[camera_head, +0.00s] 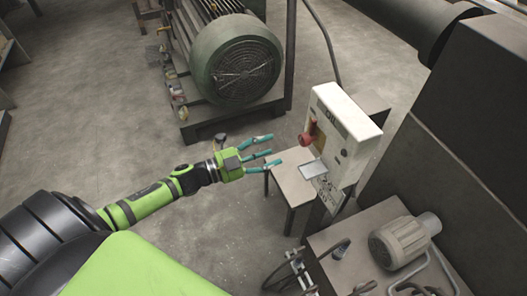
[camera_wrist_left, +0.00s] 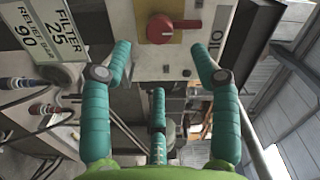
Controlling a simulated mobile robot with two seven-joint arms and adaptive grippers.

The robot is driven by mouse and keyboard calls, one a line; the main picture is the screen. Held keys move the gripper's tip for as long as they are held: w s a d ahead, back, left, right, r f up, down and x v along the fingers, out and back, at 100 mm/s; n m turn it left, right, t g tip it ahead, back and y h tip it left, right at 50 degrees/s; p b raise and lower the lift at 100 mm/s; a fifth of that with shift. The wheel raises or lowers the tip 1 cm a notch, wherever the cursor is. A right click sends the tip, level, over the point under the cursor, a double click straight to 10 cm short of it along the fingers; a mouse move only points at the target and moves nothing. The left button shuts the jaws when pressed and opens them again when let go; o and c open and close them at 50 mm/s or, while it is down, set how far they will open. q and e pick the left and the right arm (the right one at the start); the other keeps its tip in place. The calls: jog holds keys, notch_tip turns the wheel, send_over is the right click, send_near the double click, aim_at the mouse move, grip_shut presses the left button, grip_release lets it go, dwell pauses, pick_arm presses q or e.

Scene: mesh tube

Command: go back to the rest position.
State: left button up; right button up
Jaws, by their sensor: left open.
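My left gripper (camera_head: 270,156) reaches in from the left in the head view, with its teal fingers spread and empty. It stands a little to the left of a white control box (camera_head: 347,125) and does not appear to touch it. In the left wrist view the open fingers (camera_wrist_left: 162,85) frame the front of the box (camera_wrist_left: 135,20). A red knob (camera_wrist_left: 160,29) on a yellow plate shows between and beyond the fingertips; it also shows in the head view (camera_head: 307,137). My right gripper is not in view.
A large green motor (camera_head: 236,62) is behind, and a small motor (camera_head: 399,242) sits on a bench at the lower right. A dark machine (camera_head: 455,130) fills the right side. The floor (camera_head: 80,110) at the left is open.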

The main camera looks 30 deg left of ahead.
pick_arm(q)
jog(key=shift+s+a, duration=0.3)
jog(key=shift+s, duration=0.1)
jog(key=s+a+f+n+y+b, duration=0.1)
jog(key=a+f+n+y, duration=0.25)
jog(key=f, duration=0.45)
jog(key=a+f+n+y, duration=0.2)
jog(key=f+n+y, duration=0.15)
jog(key=f, duration=0.35)
jog(key=s+a+f+n+g+y, duration=0.1)
jog(key=s+f+n+g+y, duration=0.15)
jog(key=s+f, duration=0.4)
jog(key=s+a+f+n+g+y, duration=0.1)
jog(key=s+f+n+g, duration=0.15)
jog(key=f, duration=0.75)
jog(key=s+d+f+n+g, duration=0.2)
jog(key=s+f, duration=0.3)
jog(key=s, duration=0.4)
jog(key=s+d+f+n+g+b, duration=0.1)
jog(key=s+d+f+n+g, duration=0.1)
jog(key=s+f, duration=0.4)
jog(key=s+d+f+n+g+b, duration=0.1)
jog(key=s+d+f+g, duration=0.3)
jog(key=s, duration=1)
jog(key=shift+d+f+n, duration=0.3)
jog(key=shift+f+n, duration=0.1)
jog(key=shift+f, duration=0.3)
